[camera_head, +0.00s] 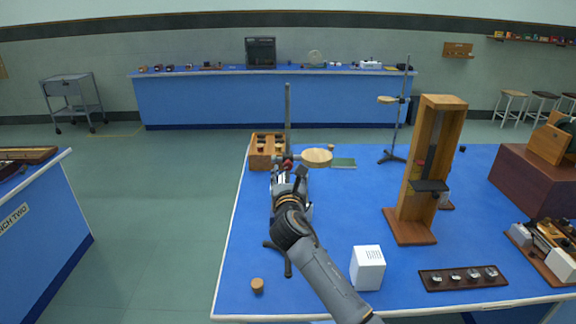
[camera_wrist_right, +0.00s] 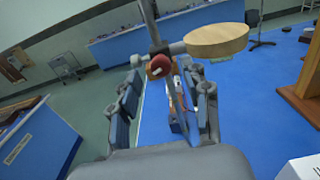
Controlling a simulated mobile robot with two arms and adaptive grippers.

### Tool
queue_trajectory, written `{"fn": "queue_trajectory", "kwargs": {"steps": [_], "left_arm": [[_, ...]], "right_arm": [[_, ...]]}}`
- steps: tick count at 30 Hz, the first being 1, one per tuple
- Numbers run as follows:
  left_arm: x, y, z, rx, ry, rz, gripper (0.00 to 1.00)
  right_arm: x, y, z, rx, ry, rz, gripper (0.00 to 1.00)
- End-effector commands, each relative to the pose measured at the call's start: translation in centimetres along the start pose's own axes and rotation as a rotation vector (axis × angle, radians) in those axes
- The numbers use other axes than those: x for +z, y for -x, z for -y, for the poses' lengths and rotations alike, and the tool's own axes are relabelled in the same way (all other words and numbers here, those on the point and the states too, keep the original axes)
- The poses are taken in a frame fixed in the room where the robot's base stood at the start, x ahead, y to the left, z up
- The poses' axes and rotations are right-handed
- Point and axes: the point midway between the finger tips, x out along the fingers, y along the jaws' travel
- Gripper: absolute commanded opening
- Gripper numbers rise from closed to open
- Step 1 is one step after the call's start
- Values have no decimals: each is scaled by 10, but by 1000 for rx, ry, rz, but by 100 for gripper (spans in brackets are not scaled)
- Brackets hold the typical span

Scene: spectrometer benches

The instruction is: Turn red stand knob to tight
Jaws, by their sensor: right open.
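The stand's upright rod (camera_head: 288,112) rises from the blue bench, with a clamp holding a round wooden disc (camera_head: 317,156). In the right wrist view the red knob (camera_wrist_right: 160,66) sits on the clamp beside the rod, with the wooden disc (camera_wrist_right: 216,40) to its right. My right gripper (camera_head: 290,174) is at the stand, just in front of the clamp. In the right wrist view its fingers (camera_wrist_right: 165,100) are apart and empty, with the knob beyond the tips and roughly between them. The left gripper is out of both views.
A wooden box (camera_head: 264,150) stands behind the stand. A tall wooden frame (camera_head: 410,225), a white box (camera_head: 367,268), a tray of small parts (camera_head: 462,278) and a cork (camera_head: 257,286) are on the bench. A second stand (camera_head: 405,110) is farther back. The middle is clear.

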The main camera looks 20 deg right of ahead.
Motion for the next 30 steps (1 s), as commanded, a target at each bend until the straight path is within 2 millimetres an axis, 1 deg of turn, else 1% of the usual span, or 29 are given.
{"fn": "queue_trajectory", "kwargs": {"steps": [1,3,7,12,18,20,21,23,24,25,30], "left_arm": [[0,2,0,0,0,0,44],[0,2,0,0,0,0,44],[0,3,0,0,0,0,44],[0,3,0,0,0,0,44],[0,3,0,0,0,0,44],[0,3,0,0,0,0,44],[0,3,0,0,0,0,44],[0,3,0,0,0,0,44],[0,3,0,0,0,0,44],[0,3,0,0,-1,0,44],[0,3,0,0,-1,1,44]], "right_arm": [[1,-8,0,-1,0,-1,47],[1,-15,0,-1,1,0,47],[0,-25,0,-1,0,0,47],[0,-29,0,0,0,0,47],[0,-29,0,0,0,0,47],[0,-29,0,0,0,0,35],[0,-28,0,0,0,0,27],[0,-28,0,0,0,0,15],[0,-28,0,1,0,0,7],[0,-28,0,0,0,0,0],[0,-28,0,1,-2,0,0]]}}
